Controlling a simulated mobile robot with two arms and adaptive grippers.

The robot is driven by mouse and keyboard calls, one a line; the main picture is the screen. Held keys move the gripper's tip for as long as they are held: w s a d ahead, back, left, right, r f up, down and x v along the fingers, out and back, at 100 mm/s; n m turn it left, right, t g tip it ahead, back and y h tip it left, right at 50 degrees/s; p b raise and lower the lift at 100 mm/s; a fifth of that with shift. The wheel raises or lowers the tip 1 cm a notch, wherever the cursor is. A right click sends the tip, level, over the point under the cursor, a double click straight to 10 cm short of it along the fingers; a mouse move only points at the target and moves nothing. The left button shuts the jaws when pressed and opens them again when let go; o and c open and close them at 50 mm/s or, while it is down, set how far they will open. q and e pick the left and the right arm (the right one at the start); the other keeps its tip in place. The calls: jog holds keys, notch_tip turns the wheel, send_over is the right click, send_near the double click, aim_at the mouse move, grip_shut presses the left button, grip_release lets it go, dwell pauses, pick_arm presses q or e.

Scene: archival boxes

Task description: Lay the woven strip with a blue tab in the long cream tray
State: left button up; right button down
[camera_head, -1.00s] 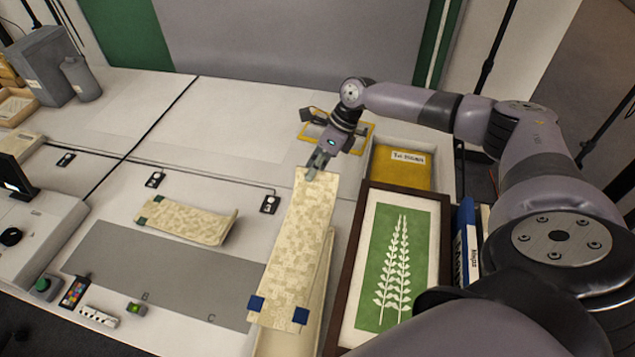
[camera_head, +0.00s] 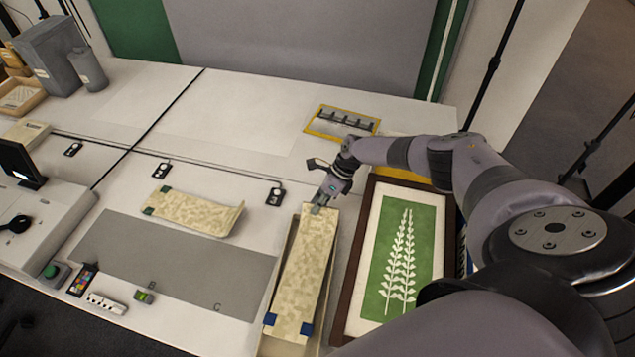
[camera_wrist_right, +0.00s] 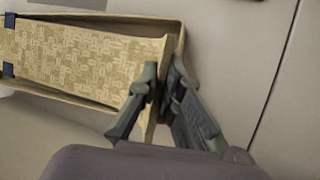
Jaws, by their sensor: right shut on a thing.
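The woven strip with blue tabs (camera_head: 308,270) is cream and patterned, with a blue tab at each corner of its near end. It lies along the long cream tray (camera_head: 270,310), within its outline in the head view. My right gripper (camera_head: 317,208) is shut on the strip's far end. In the right wrist view the fingers (camera_wrist_right: 160,95) pinch the strip's end (camera_wrist_right: 85,60) by the short wall of the tray (camera_wrist_right: 178,35). I cannot tell whether the strip fully rests on the tray floor. My left gripper is not in view.
Another woven strip with green tabs (camera_head: 195,212) lies to the left beside a grey mat (camera_head: 180,265). A yellow-edged holder (camera_head: 342,122) is behind.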

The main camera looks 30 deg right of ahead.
jog(key=shift+f, duration=0.85)
jog(key=shift+f, duration=0.15)
jog(key=c, duration=1.8)
grip_release()
jog(key=shift+o, duration=0.2)
jog(key=shift+r, duration=0.35)
jog(key=v, duration=1.1)
jog(key=shift+d+r, duration=0.25)
jog(key=shift+r, duration=0.05)
